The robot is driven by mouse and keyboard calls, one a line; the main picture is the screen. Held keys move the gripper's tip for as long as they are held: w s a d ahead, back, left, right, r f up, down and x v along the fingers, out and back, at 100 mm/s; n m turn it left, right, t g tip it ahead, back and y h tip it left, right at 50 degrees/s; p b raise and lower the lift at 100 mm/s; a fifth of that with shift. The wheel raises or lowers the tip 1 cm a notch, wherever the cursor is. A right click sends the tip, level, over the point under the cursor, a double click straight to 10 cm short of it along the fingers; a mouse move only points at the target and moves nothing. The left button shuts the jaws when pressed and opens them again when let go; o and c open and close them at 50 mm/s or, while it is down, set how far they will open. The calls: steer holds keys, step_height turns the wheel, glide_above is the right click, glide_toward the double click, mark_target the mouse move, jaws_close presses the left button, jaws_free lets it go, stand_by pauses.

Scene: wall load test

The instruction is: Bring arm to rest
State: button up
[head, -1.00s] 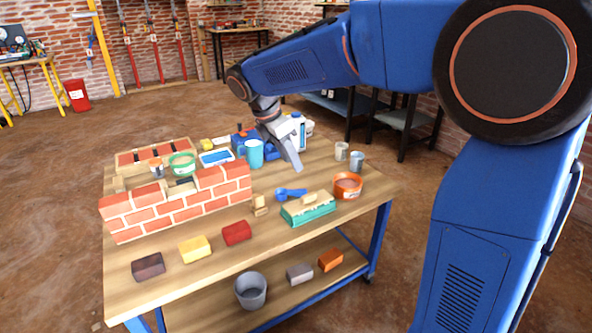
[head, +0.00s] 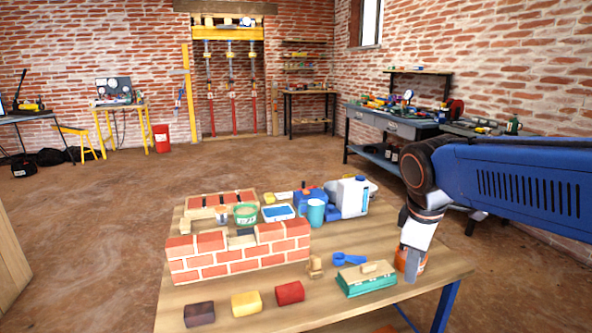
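My blue arm reaches in from the right. My gripper (head: 411,268) points down over the right side of the wooden table (head: 440,277), in front of an orange tub (head: 402,262) that it partly hides. From this angle I cannot tell whether its fingers are open or closed, or whether it touches the tub. Nothing is seen hanging from it. The small brick wall (head: 240,262) stands on the left of the table, well apart from the gripper.
A teal float (head: 366,284), a blue scoop (head: 350,259), a blue mug (head: 316,213) and a white canister (head: 352,197) stand near the arm. Dark, yellow and red blocks (head: 289,293) line the front. Open floor lies left of the table.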

steer(key=s+d+f+m+t, duration=0.1)
steer(key=s+f+m, duration=0.2)
steer(key=s+m, duration=0.2)
steer(key=s+d+f+m+t+y, duration=0.1)
steer(key=s+f+m, duration=0.3)
steer(key=s, duration=0.5)
steer(key=shift+d+f+m+y, duration=0.2)
steer(key=shift+d+m+y, duration=0.1)
steer(key=shift+d+m, duration=0.4)
steer(key=shift+s+a, duration=0.1)
